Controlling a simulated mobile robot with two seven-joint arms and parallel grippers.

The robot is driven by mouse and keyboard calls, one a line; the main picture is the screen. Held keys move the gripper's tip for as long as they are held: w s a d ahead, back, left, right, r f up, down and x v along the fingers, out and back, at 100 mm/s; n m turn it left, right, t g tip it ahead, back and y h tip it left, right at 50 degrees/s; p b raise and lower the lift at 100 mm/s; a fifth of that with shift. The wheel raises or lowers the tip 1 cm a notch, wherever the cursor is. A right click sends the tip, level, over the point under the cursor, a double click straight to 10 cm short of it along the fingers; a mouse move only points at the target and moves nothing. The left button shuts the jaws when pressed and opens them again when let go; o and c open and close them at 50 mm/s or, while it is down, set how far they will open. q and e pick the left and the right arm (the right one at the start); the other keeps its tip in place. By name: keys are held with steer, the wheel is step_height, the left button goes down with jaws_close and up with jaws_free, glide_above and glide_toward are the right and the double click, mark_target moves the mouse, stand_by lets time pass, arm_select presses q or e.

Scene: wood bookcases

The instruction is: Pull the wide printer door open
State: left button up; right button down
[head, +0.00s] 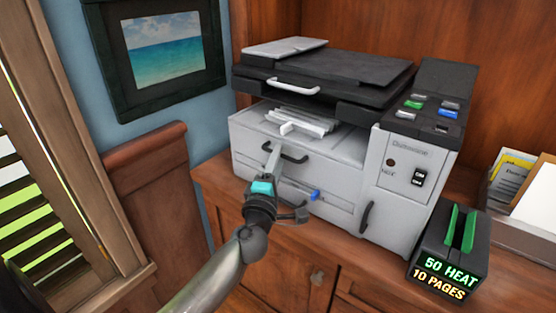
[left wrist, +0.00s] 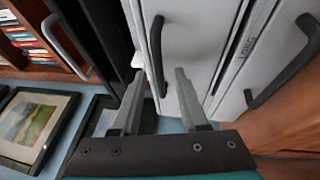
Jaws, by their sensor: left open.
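The printer's wide front door (head: 335,173) is light grey, with a dark bar handle (head: 291,156). It looks shut. My left gripper (head: 272,160) is at the door's left part, its finger tips beside the handle's left end. In the left wrist view, the dark handle (left wrist: 157,50) lies between the two fingers (left wrist: 158,74) as seen in the picture. The jaws are apart and empty. I cannot tell whether the fingers reach around the handle or stop short of it. My right gripper is not in view.
The dark printer lid (head: 330,75) with a pale handle overhangs above. Paper (head: 305,120) lies on the printer's tray. A lower panel has a blue tab (head: 315,195). A narrow side door has another dark handle (head: 366,217). A black box with lit text (head: 446,275) stands at right.

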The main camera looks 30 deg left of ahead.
arm_select(q)
steer(key=shift+w+a, duration=0.15)
steer(key=shift+w, duration=0.2)
jaws_close()
stand_by(1.3)
